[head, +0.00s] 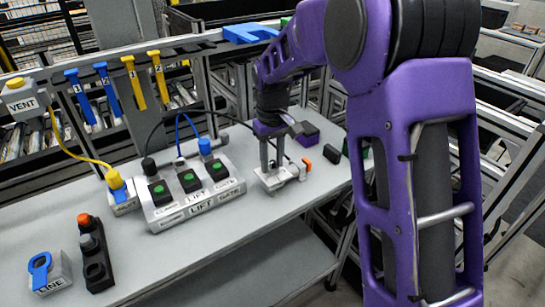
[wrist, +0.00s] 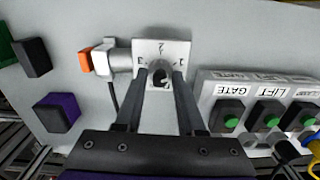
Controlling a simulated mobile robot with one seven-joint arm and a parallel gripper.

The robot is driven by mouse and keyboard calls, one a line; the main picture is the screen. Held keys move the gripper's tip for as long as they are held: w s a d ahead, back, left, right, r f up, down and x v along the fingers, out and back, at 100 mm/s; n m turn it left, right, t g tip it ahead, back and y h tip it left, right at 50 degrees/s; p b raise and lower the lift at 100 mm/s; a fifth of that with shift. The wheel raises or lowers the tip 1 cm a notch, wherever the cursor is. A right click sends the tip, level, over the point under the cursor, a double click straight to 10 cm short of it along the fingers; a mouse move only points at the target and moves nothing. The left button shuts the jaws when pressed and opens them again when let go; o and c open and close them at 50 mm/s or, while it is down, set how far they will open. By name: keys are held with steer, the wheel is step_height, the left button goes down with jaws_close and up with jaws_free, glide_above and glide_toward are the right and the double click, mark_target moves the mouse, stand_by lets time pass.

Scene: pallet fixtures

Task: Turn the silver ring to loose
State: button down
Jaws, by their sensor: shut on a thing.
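A small light-grey fixture (wrist: 161,47) with the marks 1, 2 and 3 stands on the bench, and it also shows in the head view (head: 272,182). My gripper (wrist: 160,76) reaches down over it, its two fingers closed on a small round knob (wrist: 159,70) with a dark centre. The fingers hide most of the knob's sides. A silver collar (wrist: 121,60) sticks out of the fixture's side towards an orange-ended piece (wrist: 87,62). I cannot tell for sure which part is the silver ring, and no "loose" mark is readable.
The LIFT and GATE button box (head: 192,190) stands close beside the fixture. A purple block (wrist: 57,112), a dark block (wrist: 33,57) and a thin cable lie on the other side. A black switch unit (head: 94,255) and a blue-handled LINE block (head: 45,272) stand farther left.

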steer(key=shift+n, duration=0.8)
steer(key=c, duration=0.5)
jaws_free()
step_height(320, 180, up, 18)
steer(key=p, duration=0.2)
steer(key=shift+f, duration=0.25)
